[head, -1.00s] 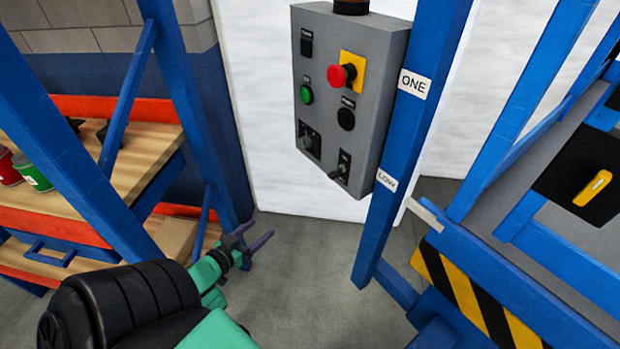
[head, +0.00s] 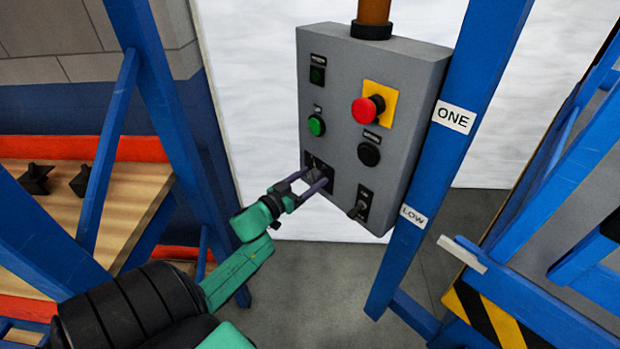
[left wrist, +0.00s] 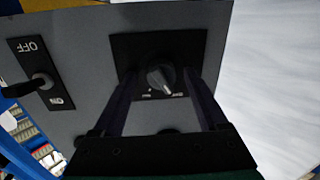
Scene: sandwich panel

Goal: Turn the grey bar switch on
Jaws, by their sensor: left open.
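The grey control panel (head: 345,90) hangs from a pole beside a blue post. At its lower left, the grey bar switch (head: 312,171) sits on a black plate, partly hidden by my gripper. In the left wrist view the grey bar switch (left wrist: 160,79) is a rounded knob with a bar, with small unreadable labels near it. My left gripper (head: 313,181) is open at this plate. In the left wrist view its fingers lie on either side of the switch, with gaps visible; contact cannot be told. My right gripper is not in view.
To the right of the switch is a toggle (head: 358,208); its OFF/ON plate (left wrist: 40,73) shows in the left wrist view. Above are a green button (head: 316,125), a red mushroom button (head: 367,108) and a black button (head: 369,154). A blue post (head: 455,160) stands close at right.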

